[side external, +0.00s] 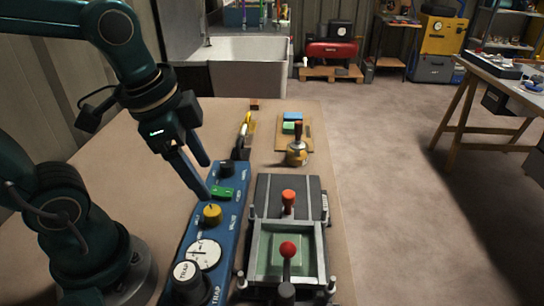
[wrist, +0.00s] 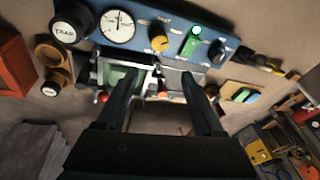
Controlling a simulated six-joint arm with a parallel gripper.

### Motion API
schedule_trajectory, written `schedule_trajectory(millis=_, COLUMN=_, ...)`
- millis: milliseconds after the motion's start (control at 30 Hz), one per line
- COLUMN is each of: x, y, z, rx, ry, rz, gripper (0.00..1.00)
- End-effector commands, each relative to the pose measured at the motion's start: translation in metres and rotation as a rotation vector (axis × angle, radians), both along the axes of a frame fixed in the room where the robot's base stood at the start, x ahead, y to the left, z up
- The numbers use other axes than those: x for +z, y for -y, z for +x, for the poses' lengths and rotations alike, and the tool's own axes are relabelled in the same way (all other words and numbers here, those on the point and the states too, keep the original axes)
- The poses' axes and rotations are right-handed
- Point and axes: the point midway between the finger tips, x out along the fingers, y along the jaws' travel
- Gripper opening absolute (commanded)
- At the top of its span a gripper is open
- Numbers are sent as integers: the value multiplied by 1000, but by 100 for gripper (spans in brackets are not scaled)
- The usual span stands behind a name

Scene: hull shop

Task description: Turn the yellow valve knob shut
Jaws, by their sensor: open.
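The yellow valve knob (side external: 212,214) sits on a long blue panel (side external: 178,256), between a round white gauge (side external: 204,252) and a green lit switch (side external: 222,192). The wrist view shows the knob (wrist: 159,43) at the top centre, with the gauge (wrist: 118,27) to its left and the green switch (wrist: 190,42) to its right. I cannot clearly read which way the knob points. My gripper (side external: 206,181) is open and empty, just above the panel near the green switch. In the wrist view, my gripper's fingers (wrist: 158,78) are spread below the knob, not around it.
Beside the panel stands a dark metal fixture (side external: 262,190) with red-knobbed levers (side external: 288,249). Black knobs (side external: 227,169) sit at both panel ends. The table's left part is clear.

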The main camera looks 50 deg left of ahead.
Motion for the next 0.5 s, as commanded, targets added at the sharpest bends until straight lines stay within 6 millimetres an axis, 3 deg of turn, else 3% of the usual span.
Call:
schedule_trajectory(millis=200, x=-27, y=-6, z=13, rx=-173, ry=-198, rz=25, gripper=69)
schedule_trajectory(millis=500, x=-50, y=-10, z=14, rx=-172, ry=-311, rz=5, gripper=69)
